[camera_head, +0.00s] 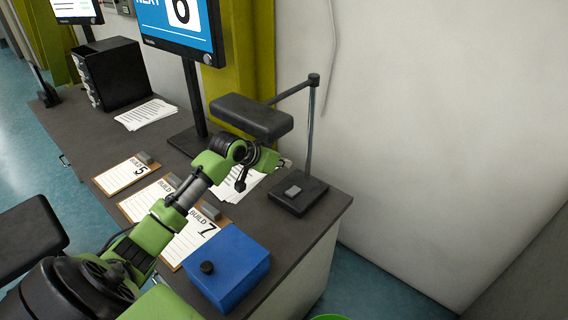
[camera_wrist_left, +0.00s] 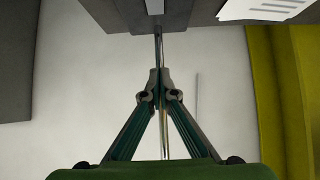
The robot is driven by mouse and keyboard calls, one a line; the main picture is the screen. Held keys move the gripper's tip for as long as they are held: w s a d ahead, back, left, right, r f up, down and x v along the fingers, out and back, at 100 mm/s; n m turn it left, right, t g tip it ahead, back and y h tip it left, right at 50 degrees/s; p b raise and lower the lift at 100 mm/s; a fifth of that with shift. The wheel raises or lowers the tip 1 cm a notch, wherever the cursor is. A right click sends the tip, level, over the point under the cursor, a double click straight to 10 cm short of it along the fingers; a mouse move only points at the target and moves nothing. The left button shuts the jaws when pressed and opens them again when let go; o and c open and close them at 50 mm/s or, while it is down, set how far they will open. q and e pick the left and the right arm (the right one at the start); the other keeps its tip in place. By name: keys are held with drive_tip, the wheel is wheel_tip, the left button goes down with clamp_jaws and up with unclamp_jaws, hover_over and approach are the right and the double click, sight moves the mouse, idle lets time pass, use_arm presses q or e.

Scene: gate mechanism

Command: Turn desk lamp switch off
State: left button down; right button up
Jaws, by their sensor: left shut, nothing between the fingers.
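The desk lamp has a dark head (camera_head: 250,117), a thin pole (camera_head: 310,130) and a square dark base (camera_head: 312,194) near the desk's right end. A light grey switch (camera_head: 293,191) sits on top of the base; a pale piece of it seems to show at the top edge of the left wrist view (camera_wrist_left: 155,6). My left gripper (camera_head: 286,163) is shut and empty, below the lamp head, beside the pole and above the base. Its closed fingertips also show in the left wrist view (camera_wrist_left: 158,72), apart from the switch. My right gripper is out of view.
A blue box (camera_head: 228,265) with a black knob stands at the desk's front. Clipboards (camera_head: 126,175) and papers (camera_head: 148,114) lie to the left. A monitor (camera_head: 182,25) stands behind my arm. A white wall (camera_head: 430,120) is beyond the lamp.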

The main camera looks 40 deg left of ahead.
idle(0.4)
